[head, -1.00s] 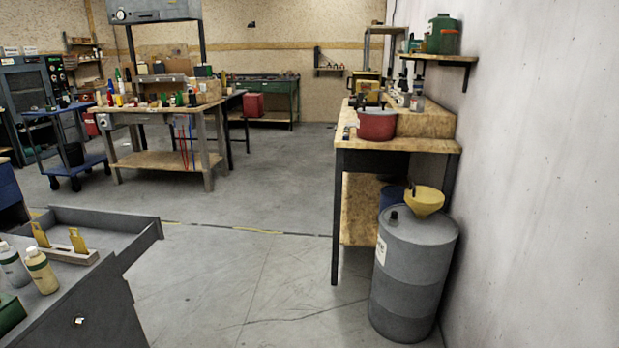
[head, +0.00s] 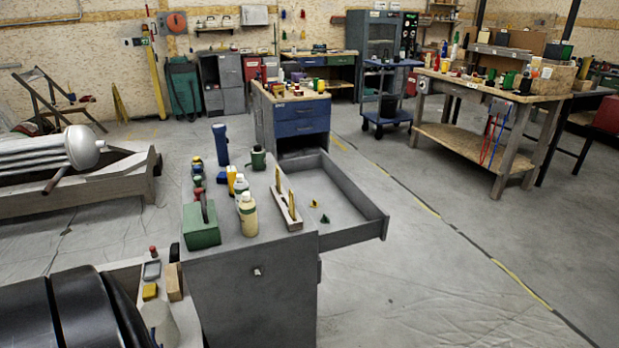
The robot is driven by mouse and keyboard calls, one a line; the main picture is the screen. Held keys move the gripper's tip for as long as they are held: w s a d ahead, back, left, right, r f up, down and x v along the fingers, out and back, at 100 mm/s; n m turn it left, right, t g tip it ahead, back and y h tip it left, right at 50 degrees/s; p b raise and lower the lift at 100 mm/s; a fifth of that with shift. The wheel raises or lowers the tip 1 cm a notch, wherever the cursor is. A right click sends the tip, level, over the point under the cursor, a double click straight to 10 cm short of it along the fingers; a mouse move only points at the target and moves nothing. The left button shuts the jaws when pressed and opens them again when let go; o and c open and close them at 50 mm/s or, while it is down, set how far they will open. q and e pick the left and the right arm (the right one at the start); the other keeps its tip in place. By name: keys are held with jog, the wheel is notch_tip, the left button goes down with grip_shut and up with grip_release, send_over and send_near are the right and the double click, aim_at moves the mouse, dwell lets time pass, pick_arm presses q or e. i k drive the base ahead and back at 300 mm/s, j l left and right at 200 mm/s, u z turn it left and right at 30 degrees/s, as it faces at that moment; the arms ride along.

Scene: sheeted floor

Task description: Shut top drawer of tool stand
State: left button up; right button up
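The grey tool stand (head: 245,272) stands close in front, a little left of the middle of the head view. Its top drawer (head: 357,237) is pulled out to the right. Small yellow and green items (head: 324,218) lie in the drawer. On the stand's top are a green box with a handle (head: 201,226), pale bottles (head: 247,213), a holder with yellow-handled tools (head: 286,212) and a blue flashlight (head: 220,145). Neither of my grippers is in view.
A low wooden frame with a metal tank (head: 82,147) is at left. Black cylinders (head: 70,310) are at lower left. A blue drawer cabinet (head: 301,118) stands behind the stand, and a wooden workbench (head: 470,138) at right. The floor (head: 440,280) right of the drawer is clear.

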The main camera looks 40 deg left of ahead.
aim_at(355, 217)
jog(key=i+u, duration=0.25)
jog(key=u, duration=0.2)
jog(key=i+l+u, duration=0.2)
jog(key=u, duration=0.2)
jog(key=i+l+u, duration=0.2)
jog(key=u, duration=0.25)
jog(key=i+l+u, duration=0.25)
jog(key=u, duration=0.2)
jog(key=i+l+u, duration=0.3)
jog(key=l, duration=0.35)
jog(key=l+u, duration=0.35)
jog(key=l, duration=0.35)
jog(key=l+u, duration=0.3)
jog(key=l, duration=0.4)
